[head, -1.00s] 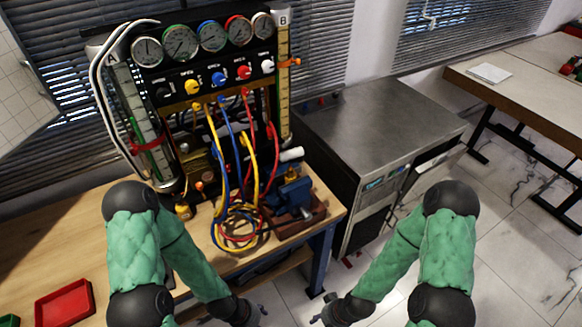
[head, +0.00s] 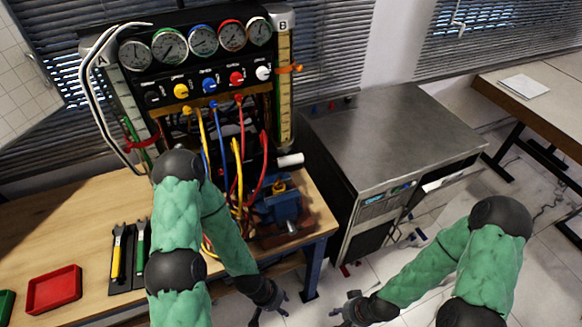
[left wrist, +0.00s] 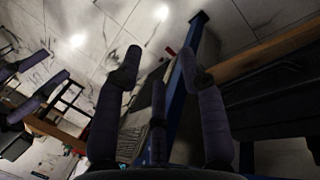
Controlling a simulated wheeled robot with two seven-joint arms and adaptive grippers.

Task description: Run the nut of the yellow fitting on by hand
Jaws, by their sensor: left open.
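A yellow hose (head: 203,140) hangs from the rig below the yellow knob (head: 181,91). At its top end is a small yellow fitting (head: 187,110); its nut is too small to make out. My left gripper (head: 270,311) is low in front of the bench, well below and right of the fitting. In the left wrist view, the left gripper (left wrist: 159,72) has its fingers apart with nothing between them; a blue bench leg (left wrist: 187,50) and the floor show behind. My right gripper (head: 342,308) is low over the floor, apart from everything; its fingers are unclear.
Gauges (head: 203,40) top the rig. Blue and red hoses (head: 263,165) hang beside the yellow one. A blue vise (head: 284,208) stands at the bench's right corner. A red tray (head: 54,289) and a tool holder (head: 127,285) lie left. A metal cabinet (head: 395,140) stands right.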

